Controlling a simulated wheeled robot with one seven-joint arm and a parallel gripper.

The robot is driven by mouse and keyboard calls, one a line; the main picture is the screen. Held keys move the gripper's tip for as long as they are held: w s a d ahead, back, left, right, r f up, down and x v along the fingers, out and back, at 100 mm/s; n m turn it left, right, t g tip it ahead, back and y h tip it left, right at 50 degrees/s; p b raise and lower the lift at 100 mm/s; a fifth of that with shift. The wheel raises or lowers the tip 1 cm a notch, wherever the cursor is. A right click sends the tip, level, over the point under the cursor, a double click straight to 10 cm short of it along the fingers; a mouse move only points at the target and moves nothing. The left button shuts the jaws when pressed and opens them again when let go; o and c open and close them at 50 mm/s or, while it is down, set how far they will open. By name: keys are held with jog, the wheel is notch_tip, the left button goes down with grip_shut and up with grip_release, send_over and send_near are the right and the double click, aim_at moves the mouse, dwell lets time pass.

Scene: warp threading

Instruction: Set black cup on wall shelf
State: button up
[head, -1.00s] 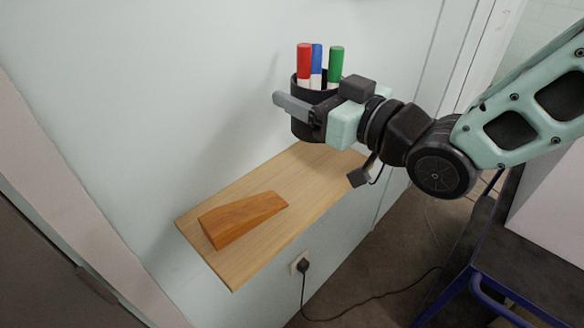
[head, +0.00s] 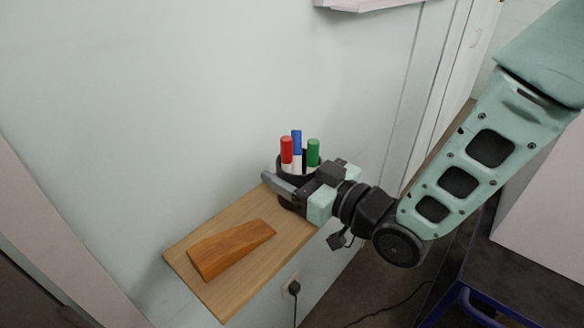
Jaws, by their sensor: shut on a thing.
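The black cup (head: 286,204) holds a red, a blue and a green marker, caps up. It is upright at the right part of the wooden wall shelf (head: 213,290). My gripper (head: 284,190) is shut on the cup from the right, with a grey finger across its near side. The cup's lower part looks very close to the shelf top; I cannot tell whether it touches. The gripper hides much of the cup's middle and right side.
A wooden wedge (head: 230,249) lies on the left part of the shelf. A pale wall stands behind the shelf. A plug with a cable (head: 294,288) is in the wall below. A pale ledge (head: 365,4) juts from the wall at the top.

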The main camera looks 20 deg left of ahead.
jog(key=shift+f, duration=0.1)
jog(key=o, duration=1)
jog(key=shift+o, duration=0.2)
jog(key=shift+d, duration=0.15)
jog(key=p+v, duration=0.3)
jog(key=v, duration=0.8)
jog(key=shift+s+d, duration=0.2)
jog(key=shift+d, duration=0.1)
